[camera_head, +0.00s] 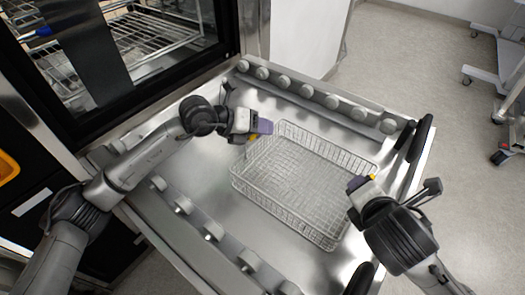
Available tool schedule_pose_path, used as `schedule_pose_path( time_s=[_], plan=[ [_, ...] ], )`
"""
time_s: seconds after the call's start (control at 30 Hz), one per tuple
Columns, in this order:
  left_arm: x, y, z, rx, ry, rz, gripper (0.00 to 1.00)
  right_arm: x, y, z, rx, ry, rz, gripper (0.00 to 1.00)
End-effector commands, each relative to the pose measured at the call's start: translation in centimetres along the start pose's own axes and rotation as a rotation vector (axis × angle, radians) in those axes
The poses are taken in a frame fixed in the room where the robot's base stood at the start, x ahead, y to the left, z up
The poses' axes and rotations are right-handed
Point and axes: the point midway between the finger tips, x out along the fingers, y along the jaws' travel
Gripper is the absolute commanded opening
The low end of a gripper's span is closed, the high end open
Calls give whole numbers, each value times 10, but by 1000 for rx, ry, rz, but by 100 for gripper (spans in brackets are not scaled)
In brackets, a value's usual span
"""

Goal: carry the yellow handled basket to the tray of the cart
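The wire-mesh basket (300,180) lies flat on a steel roller tray (215,190) in the middle of the view. It looks empty. My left gripper (262,127), with a purple finger pad, is at the basket's far left corner, and a small yellow part (251,138) shows just beneath it. My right gripper (360,183) is at the basket's right side, with a small yellow part (372,177) beside its purple pad. I cannot tell whether either gripper is closed on a handle; the fingers are partly hidden.
Rollers (331,102) line the tray's two long sides, and black handles (420,138) stand at its right end. An open washer (130,50) with wire racks is at the upper left. A wheeled metal frame (500,75) stands at the upper right, with clear floor between.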

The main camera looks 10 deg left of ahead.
Motion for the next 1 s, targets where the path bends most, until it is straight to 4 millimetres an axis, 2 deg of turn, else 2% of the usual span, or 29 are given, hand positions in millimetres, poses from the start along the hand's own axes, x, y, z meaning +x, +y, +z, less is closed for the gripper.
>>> schedule_pose_path(
  time_s=[0.17, 0.4, 0.6, 0.83, 1.0],
  plan=[
    [-21, 1, 1, 1, -2, 2, 38, 0, 0, 0, 0, 0, 0, 38],
    [-66, 1, 0, -1, -2, 3, 38, 0, 0, 0, 0, 0, 0, 38],
    [-96, 1, 0, 0, -1, 2, 38, 0, 0, 0, 0, 0, 0, 38],
    [-115, 0, 0, 0, -1, 1, 38, -2, 0, 0, 0, 0, 0, 38],
    [-119, 0, 0, 0, 0, 0, 38, -19, 1, 0, 0, -1, 3, 38]
  ],
)
